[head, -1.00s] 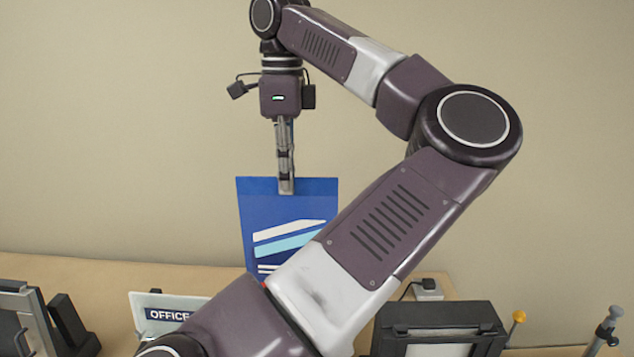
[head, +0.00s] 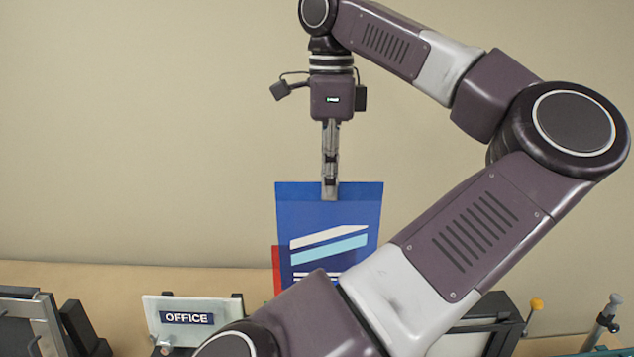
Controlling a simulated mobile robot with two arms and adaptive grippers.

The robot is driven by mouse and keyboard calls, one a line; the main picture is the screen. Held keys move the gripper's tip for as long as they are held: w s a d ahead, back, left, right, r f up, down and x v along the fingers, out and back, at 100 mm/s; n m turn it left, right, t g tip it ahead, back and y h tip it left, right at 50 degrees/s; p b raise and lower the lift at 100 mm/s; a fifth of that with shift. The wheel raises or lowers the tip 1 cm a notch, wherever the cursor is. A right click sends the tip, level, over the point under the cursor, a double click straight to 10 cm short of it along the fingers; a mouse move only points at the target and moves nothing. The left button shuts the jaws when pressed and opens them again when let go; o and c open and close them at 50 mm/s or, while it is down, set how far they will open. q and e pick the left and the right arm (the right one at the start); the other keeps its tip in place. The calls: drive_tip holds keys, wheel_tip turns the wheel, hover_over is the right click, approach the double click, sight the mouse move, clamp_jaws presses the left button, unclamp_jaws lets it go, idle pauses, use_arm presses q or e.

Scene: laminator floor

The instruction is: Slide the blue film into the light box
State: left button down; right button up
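The blue film (head: 329,225), with white and light-blue stripes, hangs upright in the air below my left gripper (head: 330,192). The gripper points down and is shut on the film's top edge. My own arm hides the film's lower right part. A dark box (head: 497,308) stands at the lower right, mostly hidden behind my arm; it may be the light box, but I cannot tell for sure. My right gripper is not in view.
An OFFICE sign (head: 187,318) stands at the lower left, beside a dark framed device (head: 22,320). A red piece (head: 277,268) shows behind the film's left edge.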

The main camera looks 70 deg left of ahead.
use_arm(q)
drive_tip(key=w+d+p, duration=0.4)
drive_tip(key=w, duration=0.9)
drive_tip(key=w+d+p, duration=0.3)
drive_tip(key=w+d, duration=0.1)
drive_tip(key=w, duration=0.9)
drive_tip(key=d+f+b, duration=0.1)
drive_tip(key=d+b, duration=0.1)
drive_tip(key=d+f+b, duration=0.1)
drive_tip(key=d+b, duration=0.1)
drive_tip(key=shift+s+f, duration=0.2)
drive_tip(key=shift+s+d, duration=0.1)
drive_tip(key=shift+f, duration=0.3)
idle(0.8)
